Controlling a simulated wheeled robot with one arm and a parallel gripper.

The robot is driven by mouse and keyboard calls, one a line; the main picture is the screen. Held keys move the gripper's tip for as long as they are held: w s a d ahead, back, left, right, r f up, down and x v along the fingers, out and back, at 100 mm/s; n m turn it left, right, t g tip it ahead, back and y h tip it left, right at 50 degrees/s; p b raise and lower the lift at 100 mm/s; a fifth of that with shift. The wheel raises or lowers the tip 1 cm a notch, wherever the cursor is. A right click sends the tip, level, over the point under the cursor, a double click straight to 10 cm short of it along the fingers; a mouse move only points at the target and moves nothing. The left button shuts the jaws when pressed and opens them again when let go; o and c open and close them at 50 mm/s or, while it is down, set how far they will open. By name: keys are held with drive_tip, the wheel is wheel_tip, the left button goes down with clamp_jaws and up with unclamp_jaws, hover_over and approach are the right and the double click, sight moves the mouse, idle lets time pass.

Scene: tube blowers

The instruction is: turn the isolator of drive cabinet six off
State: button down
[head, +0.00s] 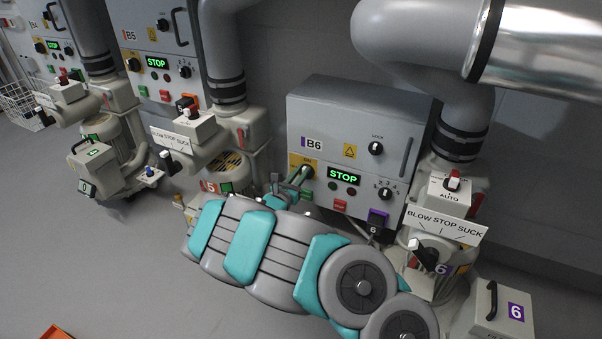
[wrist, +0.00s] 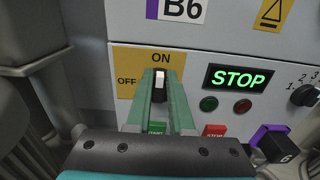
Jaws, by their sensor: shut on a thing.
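Drive cabinet six, the grey B6 cabinet (head: 330,120), stands right of centre in the head view. Its isolator sits on a yellow ON/OFF plate (wrist: 127,60) in the wrist view. The isolator handle (wrist: 160,84) is dark with a white top and points up at ON; OFF is marked to its left. My gripper (wrist: 159,78) has its green fingers on either side of the handle and is shut on it. In the head view my gripper (head: 303,173) reaches the cabinet's left side, and the handle is mostly hidden there.
A STOP display (wrist: 238,78) is lit green right of the isolator. A green START button (wrist: 156,128) and a red STOP button (wrist: 214,130) are below. A purple-tagged 6 padlock (wrist: 276,142) hangs at lower right. Cabinet B5 (head: 158,50) stands further left.

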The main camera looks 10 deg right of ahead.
idle(0.3)
drive_tip(key=shift+w+a+r+n+p, duration=0.1)
drive_tip(key=shift+a+n+p, duration=0.05)
drive_tip(key=shift+n+p, duration=0.65)
drive_tip(key=shift+w+a+n+p, duration=0.15)
drive_tip(key=shift+n+p, duration=0.2)
drive_tip(key=shift+n, duration=0.35)
drive_tip(key=c, duration=0.8)
unclamp_jaws()
drive_tip(key=v, duration=0.8)
drive_tip(key=shift+p, duration=0.35)
